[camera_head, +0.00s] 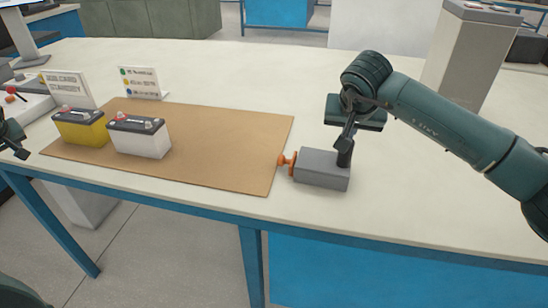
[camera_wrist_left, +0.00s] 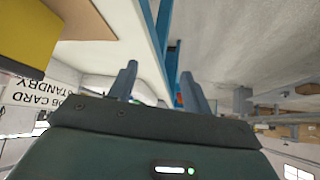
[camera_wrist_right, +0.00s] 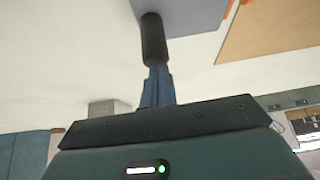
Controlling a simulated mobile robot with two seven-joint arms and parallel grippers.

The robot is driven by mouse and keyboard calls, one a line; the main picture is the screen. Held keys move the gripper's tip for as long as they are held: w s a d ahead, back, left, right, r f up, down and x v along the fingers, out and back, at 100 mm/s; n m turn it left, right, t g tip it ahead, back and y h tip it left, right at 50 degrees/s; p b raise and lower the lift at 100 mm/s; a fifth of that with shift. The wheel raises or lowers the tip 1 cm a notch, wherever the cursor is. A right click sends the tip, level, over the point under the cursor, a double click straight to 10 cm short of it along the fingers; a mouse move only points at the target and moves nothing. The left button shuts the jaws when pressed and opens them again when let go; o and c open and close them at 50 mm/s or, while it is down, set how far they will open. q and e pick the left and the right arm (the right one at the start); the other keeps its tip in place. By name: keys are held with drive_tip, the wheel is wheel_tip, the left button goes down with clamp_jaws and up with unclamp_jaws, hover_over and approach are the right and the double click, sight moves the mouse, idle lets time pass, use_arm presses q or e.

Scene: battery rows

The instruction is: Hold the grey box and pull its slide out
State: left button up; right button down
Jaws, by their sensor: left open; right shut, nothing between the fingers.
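The grey box (camera_head: 318,168) sits on the table right of the brown mat, and part of it shows at the top of the right wrist view (camera_wrist_right: 190,12). An orange knob (camera_head: 286,160), the visible end of the slide, sticks out of its left side. A black post (camera_head: 345,153) stands on the box's right end. My right gripper (camera_head: 347,138) is shut and empty at the top of this post; in its wrist view the post (camera_wrist_right: 153,40) lies just past the closed fingertips. I cannot tell whether they touch. My left gripper (camera_head: 22,153) is open and empty at the far left edge, away from the box.
The brown mat (camera_head: 215,165) bears a yellow battery (camera_head: 80,128) and a white battery (camera_head: 140,136). Two cards (camera_head: 68,90) (camera_head: 140,82) stand behind them. A grey pillar (camera_head: 462,60) stands at the back right. The table around the box is otherwise clear.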

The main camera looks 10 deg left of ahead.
use_arm(q)
drive_tip(key=w+d+r+t+h, duration=0.6)
drive_tip(key=w+d+r+h, duration=0.3)
drive_tip(key=w+d, duration=0.3)
drive_tip(key=w+d+h, duration=0.1)
drive_tip(key=d, duration=0.4)
drive_tip(key=w+d+f+h, duration=0.1)
drive_tip(key=w+d+h, duration=0.1)
drive_tip(key=d, duration=0.2)
drive_tip(key=w+d+f+h, duration=0.1)
drive_tip(key=w+d, duration=0.1)
drive_tip(key=d, duration=0.3)
drive_tip(key=shift+w+d+n+h, duration=0.25)
drive_tip(key=shift+d+n+h, duration=0.05)
drive_tip(key=shift+d+h, duration=0.1)
drive_tip(key=w+d+f+g+h, duration=0.15)
drive_tip(key=d+h, duration=0.35)
drive_tip(key=d, duration=0.9)
drive_tip(key=n+g+h, duration=0.2)
drive_tip(key=n+g, duration=0.1)
drive_tip(key=g, duration=0.2)
approach(274, 167)
drive_tip(key=r, duration=0.1)
drive_tip(key=a+r, duration=0.1)
drive_tip(key=r, duration=0.1)
drive_tip(key=shift+s+a+r, duration=0.15)
drive_tip(key=shift+a+r, duration=0.2)
drive_tip(key=shift+r, duration=0.05)
drive_tip(key=x, duration=1.2)
drive_tip(key=shift+c, duration=0.6)
